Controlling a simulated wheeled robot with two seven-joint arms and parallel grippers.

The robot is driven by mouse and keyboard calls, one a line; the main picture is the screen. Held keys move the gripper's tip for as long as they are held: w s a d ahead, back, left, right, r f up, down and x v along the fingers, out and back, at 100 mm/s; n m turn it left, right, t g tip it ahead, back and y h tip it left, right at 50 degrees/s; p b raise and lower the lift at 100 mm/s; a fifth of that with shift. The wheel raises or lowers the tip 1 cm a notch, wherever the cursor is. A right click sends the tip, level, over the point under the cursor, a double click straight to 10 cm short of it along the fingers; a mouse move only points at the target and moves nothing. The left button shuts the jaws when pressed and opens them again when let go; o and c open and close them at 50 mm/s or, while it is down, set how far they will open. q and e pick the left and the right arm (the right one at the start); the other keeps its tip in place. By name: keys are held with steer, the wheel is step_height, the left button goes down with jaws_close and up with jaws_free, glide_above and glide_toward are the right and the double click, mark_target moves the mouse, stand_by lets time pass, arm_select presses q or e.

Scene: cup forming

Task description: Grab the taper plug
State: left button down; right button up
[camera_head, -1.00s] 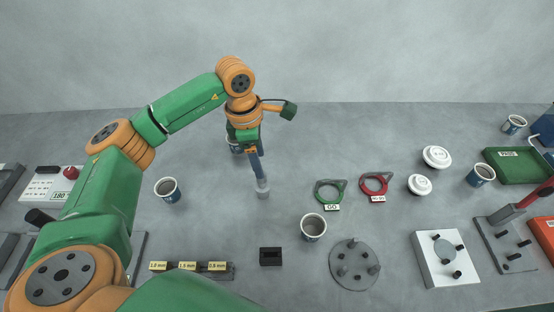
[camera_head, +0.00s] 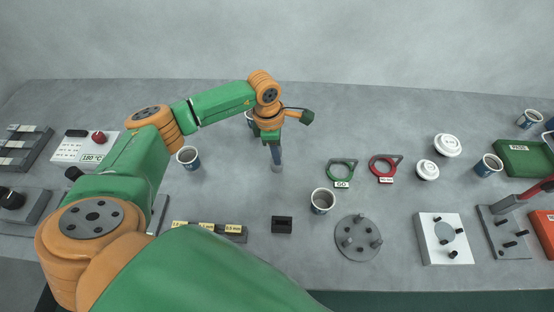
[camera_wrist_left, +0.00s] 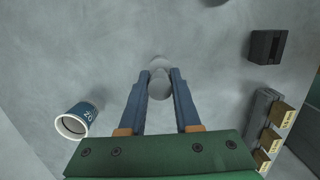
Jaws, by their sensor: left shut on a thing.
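The taper plug (camera_head: 277,168) is a small grey piece. It stands below my left gripper (camera_head: 275,153) near the middle of the table. In the left wrist view the plug (camera_wrist_left: 159,84) sits between the two blue fingers of my left gripper (camera_wrist_left: 160,78), which are shut on it. Its grey top and a paler round part beyond it show there. The fingers hide part of its sides. My right gripper is in none of the views.
Paper cups stand at left (camera_head: 188,157) and front centre (camera_head: 322,201). A black block (camera_head: 282,225) and a labelled gauge strip (camera_head: 232,232) lie in front. Green (camera_head: 342,172) and red (camera_head: 384,168) ring gauges and a round pegged plate (camera_head: 357,238) are to the right.

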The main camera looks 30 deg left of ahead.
arm_select(q)
steer(key=shift+w+r, duration=0.1)
steer(key=shift+r+b, duration=0.25)
steer(key=shift+b, duration=0.15)
steer(key=shift+r+b, duration=0.6)
steer(key=shift+r, duration=0.1)
steer(key=s+d+r+b, duration=0.3)
steer(key=s+d+r, duration=0.6)
steer(key=s+r, duration=0.1)
steer(key=shift+s+d+r+b, duration=0.2)
steer(key=shift+d+r+b, duration=0.1)
steer(key=shift+r, duration=0.15)
